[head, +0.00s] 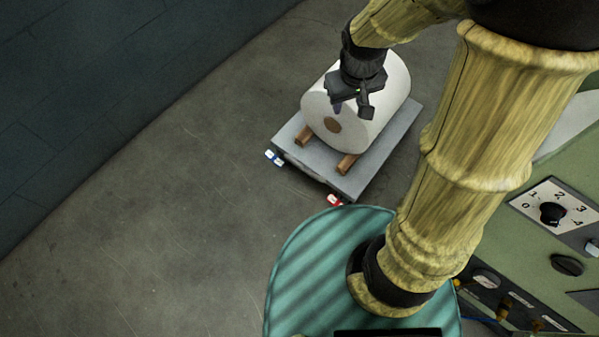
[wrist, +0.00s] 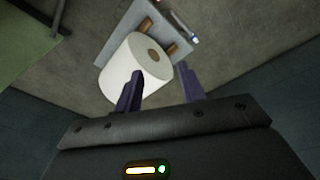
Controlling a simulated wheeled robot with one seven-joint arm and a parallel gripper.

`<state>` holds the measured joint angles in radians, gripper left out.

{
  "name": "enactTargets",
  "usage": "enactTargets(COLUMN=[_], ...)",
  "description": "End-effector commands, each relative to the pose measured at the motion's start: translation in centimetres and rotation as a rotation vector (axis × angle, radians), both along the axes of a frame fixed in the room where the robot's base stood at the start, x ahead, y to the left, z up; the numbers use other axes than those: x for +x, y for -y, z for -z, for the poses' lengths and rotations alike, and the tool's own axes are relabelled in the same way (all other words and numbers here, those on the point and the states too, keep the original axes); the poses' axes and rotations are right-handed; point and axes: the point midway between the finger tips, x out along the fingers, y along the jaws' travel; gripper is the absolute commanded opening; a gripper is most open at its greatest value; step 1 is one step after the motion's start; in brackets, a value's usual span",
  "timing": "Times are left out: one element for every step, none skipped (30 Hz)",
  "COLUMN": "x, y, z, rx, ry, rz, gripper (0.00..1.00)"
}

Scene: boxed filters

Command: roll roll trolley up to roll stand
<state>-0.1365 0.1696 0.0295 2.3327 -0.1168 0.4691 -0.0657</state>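The roll trolley (head: 368,182) is a low grey platform on the floor, with small wheels at its corners, one blue-and-white and one red. A large white roll (head: 391,98) with a brown core lies on it between two wooden chocks. In the wrist view the trolley (wrist: 119,37) and the roll (wrist: 130,71) lie beyond the fingers. My gripper (head: 351,109) is in front of the roll in the head view. Its two purple fingers (wrist: 161,88) are apart with nothing between them. Whether it touches the roll I cannot tell. I cannot make out a roll stand for certain.
A green machine panel (head: 525,222) with a numbered dial (head: 553,213) and knobs stands at the right. A dark wall (head: 100,85) runs along the upper left. The grey floor (head: 170,220) left of the trolley is clear.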

Motion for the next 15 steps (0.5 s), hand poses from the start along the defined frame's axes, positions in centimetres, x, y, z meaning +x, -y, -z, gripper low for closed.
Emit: enactTargets(x=[0.5, 0.7, 1.1, 1.3, 1.6, 1.9, 2.2, 2.4, 2.7, 3.0, 3.2, 3.5, 3.7, 4.0, 4.2], y=[-0.5, -0.7, -1.1, -1.4, -1.6, -2.0, -2.2, -2.5, -2.9, -3.2, -3.5, -3.8, -4.1, -4.5, -4.9], z=[2.9, 3.7, 4.8, 5.6, 6.4, 7.5, 8.3, 9.1, 10.2, 11.1, 11.9, 13.0, 13.8, 14.6, 15.7], rx=[-0.007, -0.012, -0.016, -0.02, -0.025, -0.031, -0.035, -0.039, -0.044, -0.049, -0.053, -0.06, -0.064, -0.068, -0.073], ry=[-0.004, -0.007, -0.009, -0.01, -0.012, -0.016, -0.018, -0.019, -0.021, -0.024, -0.025, -0.028, -0.03, -0.032, -0.033], rz=[-0.026, -0.04, -0.058, -0.071, -0.086, -0.104, -0.117, -0.131, -0.149, -0.164, -0.177, -0.195, -0.209, -0.223, -0.24], gripper=[0.4, 0.4, 0.4, 0.4, 0.4, 0.4, 0.4, 0.4, 0.4, 0.4, 0.4, 0.4, 0.4, 0.4, 0.4])
